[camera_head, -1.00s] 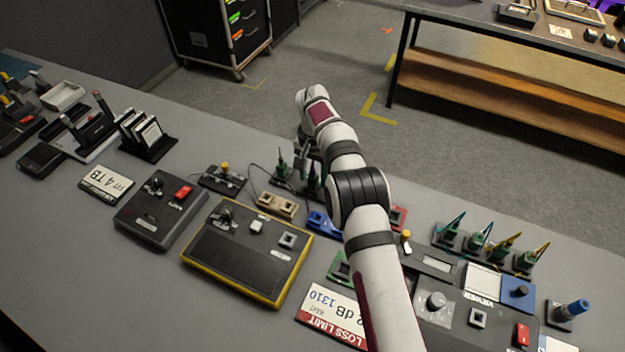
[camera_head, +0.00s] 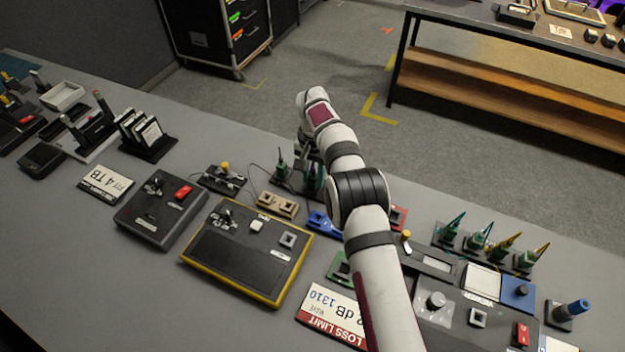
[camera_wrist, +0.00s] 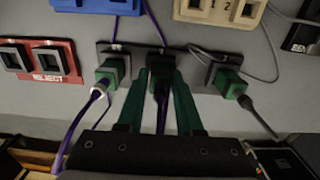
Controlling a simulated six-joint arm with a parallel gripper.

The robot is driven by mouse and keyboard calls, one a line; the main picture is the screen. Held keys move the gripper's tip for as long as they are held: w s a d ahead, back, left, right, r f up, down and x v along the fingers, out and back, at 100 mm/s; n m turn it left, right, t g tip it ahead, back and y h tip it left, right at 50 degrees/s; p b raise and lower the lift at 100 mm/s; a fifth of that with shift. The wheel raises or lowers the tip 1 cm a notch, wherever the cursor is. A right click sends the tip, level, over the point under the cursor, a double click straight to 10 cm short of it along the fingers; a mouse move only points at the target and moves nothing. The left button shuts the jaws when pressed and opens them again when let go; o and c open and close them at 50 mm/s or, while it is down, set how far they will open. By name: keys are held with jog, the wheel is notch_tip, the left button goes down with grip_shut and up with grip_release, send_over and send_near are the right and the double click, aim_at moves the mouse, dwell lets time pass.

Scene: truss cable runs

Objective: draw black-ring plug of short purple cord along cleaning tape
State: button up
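In the wrist view, a dark green plug (camera_wrist: 160,84) with a purple cord stands in the middle holder of a row. The green fingers of my gripper (camera_wrist: 160,98) are on both sides of it, very close. Whether they touch it is unclear, and any ring on it is hidden in shadow. Left of it, a green plug (camera_wrist: 112,74) has a white ring and a purple cord. Right of it, a green plug (camera_wrist: 232,82) has a dark cord. In the head view my arm partly covers this row. I cannot single out the cleaning tape with certainty.
The head view shows a yellow-edged black box (camera_head: 245,255), a plate with a pale window (camera_head: 437,263) and several standing plugs (camera_head: 490,243) at the right.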

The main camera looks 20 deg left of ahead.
aim_at(314, 176)
grip_shut()
jog(key=shift+r, duration=2.3)
